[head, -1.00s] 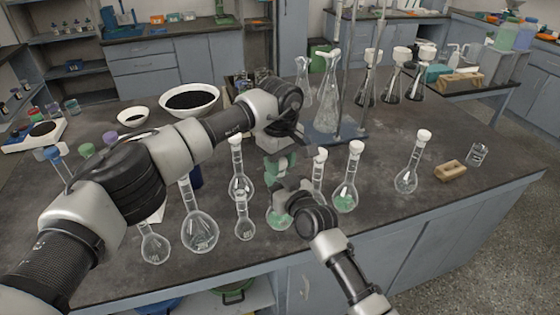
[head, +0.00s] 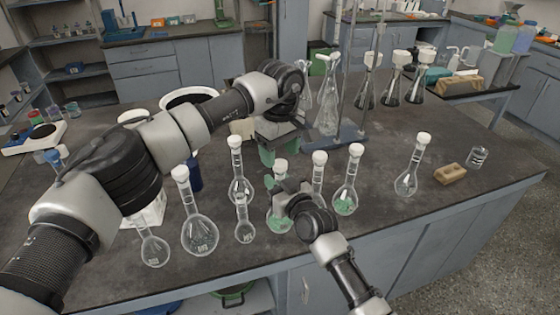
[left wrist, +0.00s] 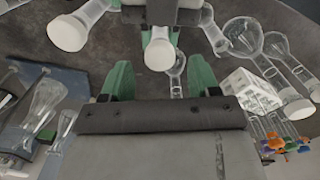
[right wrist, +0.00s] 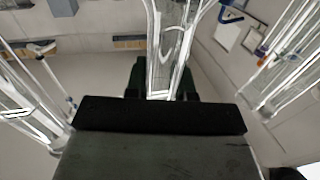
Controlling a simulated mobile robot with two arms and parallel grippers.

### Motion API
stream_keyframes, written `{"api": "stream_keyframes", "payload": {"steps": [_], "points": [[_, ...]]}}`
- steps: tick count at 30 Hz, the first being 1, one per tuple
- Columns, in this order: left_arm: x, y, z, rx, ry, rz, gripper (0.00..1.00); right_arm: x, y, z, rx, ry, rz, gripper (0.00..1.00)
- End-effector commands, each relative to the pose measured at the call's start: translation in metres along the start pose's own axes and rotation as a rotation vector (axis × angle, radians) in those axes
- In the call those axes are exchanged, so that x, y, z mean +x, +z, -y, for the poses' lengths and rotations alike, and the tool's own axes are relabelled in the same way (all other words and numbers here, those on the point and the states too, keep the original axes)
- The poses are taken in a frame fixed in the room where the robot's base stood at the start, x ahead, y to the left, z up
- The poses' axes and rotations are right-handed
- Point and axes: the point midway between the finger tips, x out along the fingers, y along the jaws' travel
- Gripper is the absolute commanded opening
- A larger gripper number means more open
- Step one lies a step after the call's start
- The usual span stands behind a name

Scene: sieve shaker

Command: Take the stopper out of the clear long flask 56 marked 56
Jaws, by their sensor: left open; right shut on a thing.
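A clear long-necked flask (head: 280,196) with a white stopper (head: 281,165) and some green contents stands in the front row. I cannot read its mark. My right gripper (head: 279,189) is shut on this flask; the right wrist view shows its clear glass neck (right wrist: 170,45) between the green fingers. My left gripper (head: 268,165) is open, just behind and above the stopper, with nothing held. In the left wrist view a white stopper (left wrist: 158,55) shows between and beyond the open green fingers (left wrist: 162,72); I cannot tell the distance.
Similar stoppered flasks stand close on both sides, such as one (head: 319,175) to the right and one (head: 240,180) to the left. A stand with a blue base (head: 338,138) is behind. A wooden block (head: 449,173) and a small beaker (head: 479,155) lie right. The front right bench is clear.

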Motion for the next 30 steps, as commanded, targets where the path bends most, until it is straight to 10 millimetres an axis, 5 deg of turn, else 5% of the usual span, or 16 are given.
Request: {"api": "stream_keyframes", "payload": {"steps": [7,8,13,23,30], "points": [[-0.004,0.000,0.000,0.000,0.000,0.001,0.61,0.000,0.001,0.000,0.000,0.000,0.002,0.00],[-0.004,0.000,0.000,0.000,0.000,0.001,0.61,0.000,0.001,0.000,0.000,0.000,0.002,0.27],[-0.004,0.000,0.000,0.000,0.000,0.001,0.61,0.000,0.001,0.000,0.000,0.000,0.001,0.53],[-0.004,0.000,0.000,0.000,0.000,0.001,0.61,-0.003,0.000,0.000,0.000,0.000,0.000,0.53],[-0.003,0.000,0.000,0.000,0.000,0.001,0.61,-0.038,0.002,-0.001,0.000,0.001,0.002,0.53]]}}
